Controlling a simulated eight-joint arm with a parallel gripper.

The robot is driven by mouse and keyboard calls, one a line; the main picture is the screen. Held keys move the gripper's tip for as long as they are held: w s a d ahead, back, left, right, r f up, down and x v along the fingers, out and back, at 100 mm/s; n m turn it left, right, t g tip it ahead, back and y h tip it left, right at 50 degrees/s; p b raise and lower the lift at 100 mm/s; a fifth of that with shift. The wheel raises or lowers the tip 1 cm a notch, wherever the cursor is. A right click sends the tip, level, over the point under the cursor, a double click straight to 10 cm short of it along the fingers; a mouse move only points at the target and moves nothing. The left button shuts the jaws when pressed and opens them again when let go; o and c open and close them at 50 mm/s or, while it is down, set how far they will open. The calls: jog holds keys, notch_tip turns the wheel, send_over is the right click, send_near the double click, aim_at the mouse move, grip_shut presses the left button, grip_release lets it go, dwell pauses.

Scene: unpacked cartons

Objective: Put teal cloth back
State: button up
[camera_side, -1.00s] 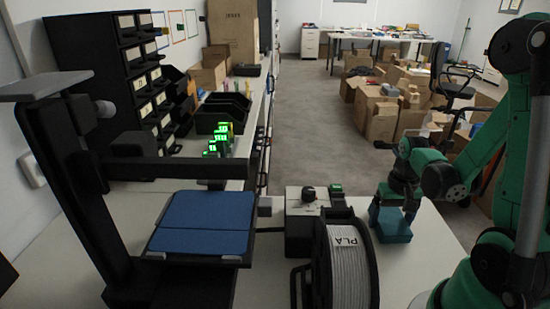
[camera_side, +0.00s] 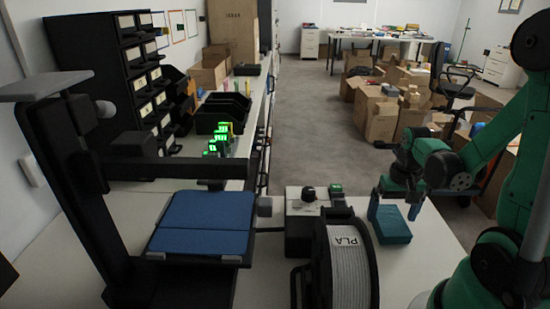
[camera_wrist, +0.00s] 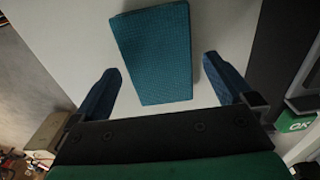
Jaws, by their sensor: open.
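The teal cloth (camera_side: 390,226) is a folded rectangular block lying on the white table at the right in the side view. In the wrist view the teal cloth (camera_wrist: 155,55) lies flat, its near end between the two fingertips. My gripper (camera_side: 398,204) is above the cloth in the side view. In the wrist view my gripper (camera_wrist: 163,88) is open, with blue fingers on either side of the cloth and a visible gap to each. It holds nothing.
A spool marked PLA (camera_side: 346,262) stands left of the cloth. A control box (camera_side: 302,215) is behind the spool. A black printer with a blue bed (camera_side: 203,222) is at the left. White table surface is bare right of the cloth.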

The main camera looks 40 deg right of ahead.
aim_at(390, 221)
notch_tip(390, 221, up, 10)
jog(key=w+a+n+t, duration=0.1)
jog(key=w+a, duration=0.1)
jog(key=a, duration=0.1)
jog(key=w+a+n+t, duration=0.1)
jog(key=w+a+n, duration=0.1)
jog(key=a, duration=0.1)
jog(key=w+a+n+t+h, duration=0.1)
jog(key=a+n+t, duration=0.1)
jog(key=a, duration=0.1)
jog(key=shift+w+r, duration=0.35)
jog(key=shift+w, duration=0.05)
jog(key=w+a+n+t+y, duration=0.1)
jog(key=w+a+n+t, duration=0.1)
jog(key=a, duration=0.5)
jog(key=shift+a+r+n+t, duration=0.15)
jog(key=shift+r+n+t, duration=0.35)
jog(key=shift+n, duration=0.5)
